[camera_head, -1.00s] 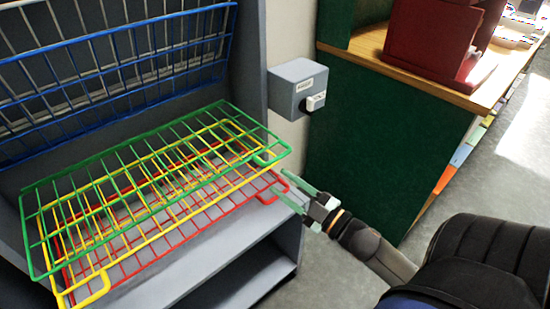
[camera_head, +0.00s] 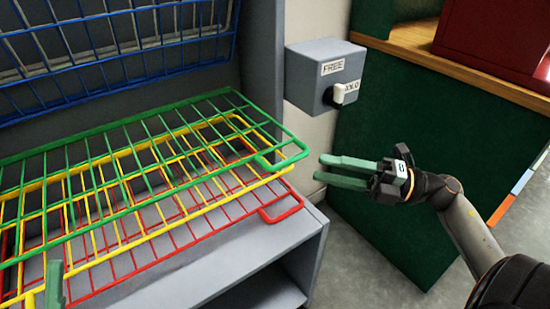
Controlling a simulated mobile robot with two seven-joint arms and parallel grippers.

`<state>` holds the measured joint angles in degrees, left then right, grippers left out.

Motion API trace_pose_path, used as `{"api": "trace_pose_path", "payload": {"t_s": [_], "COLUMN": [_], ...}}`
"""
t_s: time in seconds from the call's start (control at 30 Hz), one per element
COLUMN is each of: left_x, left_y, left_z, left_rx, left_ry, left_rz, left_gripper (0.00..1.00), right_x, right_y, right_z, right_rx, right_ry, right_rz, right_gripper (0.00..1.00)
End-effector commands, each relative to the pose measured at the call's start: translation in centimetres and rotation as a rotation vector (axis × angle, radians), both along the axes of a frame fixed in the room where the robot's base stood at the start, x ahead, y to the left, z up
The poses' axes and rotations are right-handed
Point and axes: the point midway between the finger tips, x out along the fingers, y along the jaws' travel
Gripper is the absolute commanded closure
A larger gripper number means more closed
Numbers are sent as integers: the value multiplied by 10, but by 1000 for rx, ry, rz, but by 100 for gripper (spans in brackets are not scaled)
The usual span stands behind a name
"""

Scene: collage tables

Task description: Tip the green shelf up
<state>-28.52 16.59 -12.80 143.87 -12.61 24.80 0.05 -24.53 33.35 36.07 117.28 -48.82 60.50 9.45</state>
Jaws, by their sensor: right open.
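The green shelf (camera_head: 150,150) is a wire rack lying roughly flat, the uppermost of the lowered racks. A yellow rack (camera_head: 181,223) and a red rack (camera_head: 228,223) lie below it. My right gripper (camera_head: 322,170) is open and empty, to the right of the green shelf's front right corner and apart from it. Its fingers point left. At the bottom left, one green finger of my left gripper (camera_head: 54,285) shows in front of the racks. The rest of that gripper is out of frame.
A blue rack (camera_head: 110,58) stands tipped up at the back, with a pale rack behind it. A grey box (camera_head: 315,70) with a white switch (camera_head: 346,93), labelled FREE and partly hidden HOLD, is on the wall. A green cabinet (camera_head: 400,130) stands behind my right arm.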

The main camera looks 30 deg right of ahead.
Motion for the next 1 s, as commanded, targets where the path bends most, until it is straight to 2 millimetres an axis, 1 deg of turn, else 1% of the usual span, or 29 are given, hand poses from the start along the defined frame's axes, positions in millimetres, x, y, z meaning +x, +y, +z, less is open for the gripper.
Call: {"api": "trace_pose_path", "payload": {"t_s": [0.3, 0.5, 0.7, 1.0], "left_x": [1, 1, 1, 1], "left_y": [-1, 0, -1, -1], "left_z": [-8, -9, -9, -9], "left_rx": [-6, -8, -8, -8], "left_ry": [8, 10, 10, 10], "left_rz": [-7, -9, -10, -10], "left_gripper": [10, 10, 10, 10], "right_x": [41, 60, 69, 70], "right_y": [50, 72, 82, 83], "right_z": [10, 13, 14, 15], "right_rx": [0, 2, 3, 2], "right_ry": [-7, -4, -1, -1], "right_rz": [3, 1, 1, -2], "right_gripper": [55, 55, 55, 55]}}
